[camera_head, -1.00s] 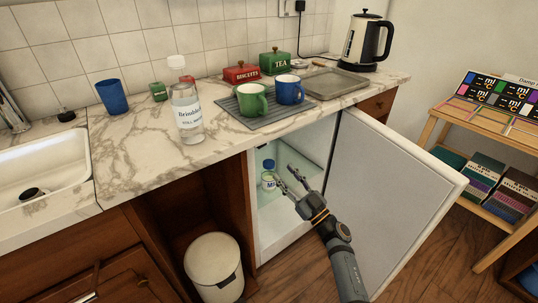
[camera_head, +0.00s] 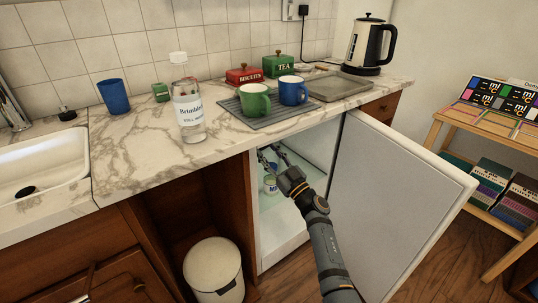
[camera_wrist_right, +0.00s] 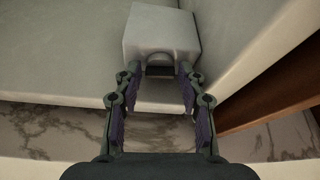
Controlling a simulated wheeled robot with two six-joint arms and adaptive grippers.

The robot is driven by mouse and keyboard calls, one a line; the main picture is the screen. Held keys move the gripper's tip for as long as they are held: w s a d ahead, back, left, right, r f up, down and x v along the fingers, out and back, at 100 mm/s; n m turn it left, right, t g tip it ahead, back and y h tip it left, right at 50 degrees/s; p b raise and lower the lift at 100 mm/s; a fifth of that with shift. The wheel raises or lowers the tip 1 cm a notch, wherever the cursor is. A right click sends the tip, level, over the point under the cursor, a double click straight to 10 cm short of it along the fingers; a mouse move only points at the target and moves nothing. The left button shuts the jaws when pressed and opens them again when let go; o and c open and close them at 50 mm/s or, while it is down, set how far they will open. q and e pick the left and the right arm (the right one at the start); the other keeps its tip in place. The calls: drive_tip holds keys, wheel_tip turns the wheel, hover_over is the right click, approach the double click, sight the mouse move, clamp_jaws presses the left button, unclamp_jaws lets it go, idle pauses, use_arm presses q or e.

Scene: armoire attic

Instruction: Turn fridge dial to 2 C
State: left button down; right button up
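The small fridge under the counter stands open, its white door (camera_head: 390,205) swung out to the right. In the right wrist view, a pale box (camera_wrist_right: 160,25) is fixed inside the fridge. A round grey dial (camera_wrist_right: 160,59) with a dark lower edge is on its near face. My right gripper (camera_wrist_right: 160,72) is open, its fingertips on either side of the dial; contact cannot be told. No dial markings are readable. My left gripper is not in view.
A white bin (camera_head: 213,268) stands to the left of the fridge.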

drive_tip(key=c, duration=0.7)
drive_tip(key=n+p, duration=0.1)
drive_tip(key=n+g+y, duration=0.1)
drive_tip(key=shift+w+d+r+n+p, duration=0.1)
drive_tip(key=shift+r+n+p, duration=0.1)
drive_tip(key=shift+n+p, duration=0.2)
clamp_jaws()
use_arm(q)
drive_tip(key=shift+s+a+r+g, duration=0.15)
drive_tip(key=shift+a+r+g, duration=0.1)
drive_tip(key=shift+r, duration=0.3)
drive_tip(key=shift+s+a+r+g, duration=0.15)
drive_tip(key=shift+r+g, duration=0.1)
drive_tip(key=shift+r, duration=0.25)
use_arm(e)
drive_tip(key=shift+f+n+g+y, duration=0.2)
drive_tip(key=shift+n+g+y, duration=0.15)
drive_tip(key=shift+n, duration=0.35)
drive_tip(key=o, duration=0.9)
unclamp_jaws()
drive_tip(key=shift+c, duration=0.2)
drive_tip(key=v, duration=1.2)
